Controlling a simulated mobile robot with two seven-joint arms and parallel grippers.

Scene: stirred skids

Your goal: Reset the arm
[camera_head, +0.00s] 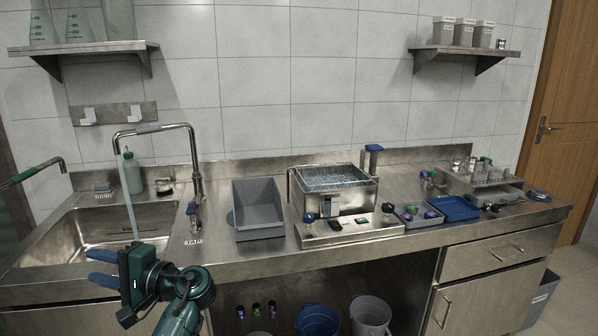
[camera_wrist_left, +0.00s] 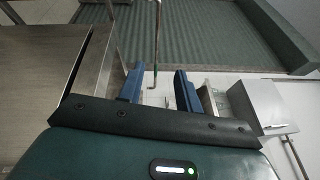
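My left gripper (camera_head: 90,267) is at the lower left of the head view, in front of the sink's front edge. Its two blue fingers are spread apart with nothing visible between them. In the left wrist view the fingers (camera_wrist_left: 157,88) also stand apart, with an empty gap between them. My teal left arm (camera_head: 185,300) comes up from the bottom of the head view. My right gripper is in neither view.
The sink (camera_head: 75,238) lies behind my left gripper, with a pale stream under its tap (camera_head: 196,160). A grey bin (camera_head: 258,225), a wire-basket bath (camera_head: 350,200) and a blue tray (camera_head: 455,208) stand on the counter. Buckets (camera_head: 370,315) stand below.

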